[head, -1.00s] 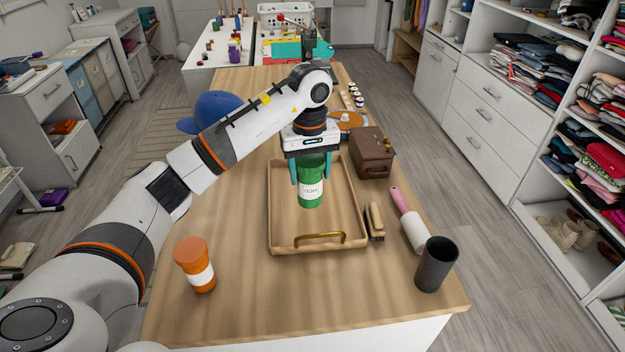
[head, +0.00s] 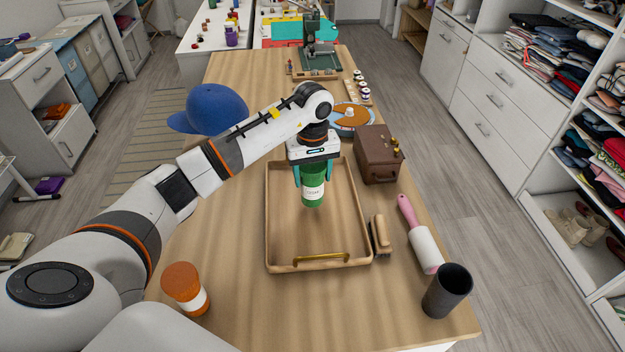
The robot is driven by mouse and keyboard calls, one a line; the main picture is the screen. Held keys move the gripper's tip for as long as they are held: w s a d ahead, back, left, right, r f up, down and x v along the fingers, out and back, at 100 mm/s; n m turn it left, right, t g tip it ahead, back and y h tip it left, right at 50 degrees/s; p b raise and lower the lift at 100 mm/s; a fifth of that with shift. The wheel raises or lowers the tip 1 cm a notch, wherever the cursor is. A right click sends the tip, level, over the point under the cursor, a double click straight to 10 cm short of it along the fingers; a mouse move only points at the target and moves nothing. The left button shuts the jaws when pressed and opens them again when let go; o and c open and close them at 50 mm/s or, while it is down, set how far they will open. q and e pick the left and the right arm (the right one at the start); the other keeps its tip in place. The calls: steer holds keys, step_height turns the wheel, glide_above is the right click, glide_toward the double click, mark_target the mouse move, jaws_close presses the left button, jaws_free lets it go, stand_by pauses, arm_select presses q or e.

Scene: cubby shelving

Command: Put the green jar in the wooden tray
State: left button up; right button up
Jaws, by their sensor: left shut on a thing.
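The green jar (head: 313,187) with a white label is upright between the teal fingers of my left gripper (head: 313,178), which is shut on it. My right gripper is not in view.
An orange jar (head: 185,288) stands left of the tray. A brush (head: 380,237), a lint roller (head: 424,247), a dark cup (head: 447,291) and a brown box (head: 377,155) are to its right. A blue cap (head: 213,109) lies behind my left arm. The table's near left is mostly clear.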

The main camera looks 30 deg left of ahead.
arm_select(q)
step_height(320, 180, down, 2)
steer(key=shift+f+p, duration=0.25)
steer(key=shift+p, duration=0.15)
steer(key=shift+f, duration=0.35)
steer(key=o, duration=1)
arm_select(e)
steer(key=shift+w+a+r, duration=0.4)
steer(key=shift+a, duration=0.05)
